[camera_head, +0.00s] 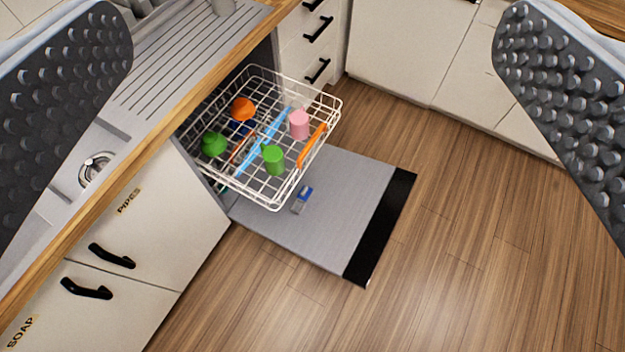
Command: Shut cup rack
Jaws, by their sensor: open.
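The cup rack (288,203) is a white wire basket with an orange handle (312,146) on its front side. It is pulled out of the dishwasher opening under the counter, over the lowered grey door (330,214). Inside it are a pink cup (299,124), a green cup (273,160), a green item (214,144), an orange item (243,109) and blue utensils (263,143). My gripper (312,110) is open, with its two studded fingers at the left and right edges of the view. It is apart from the rack and holds nothing.
A small blue and grey item (302,200) lies on the lowered door. A wooden counter edge (150,175) runs along the left, above cabinets with black handles (112,256). White drawers (318,45) stand behind the rack. The wood floor (450,260) at right is clear.

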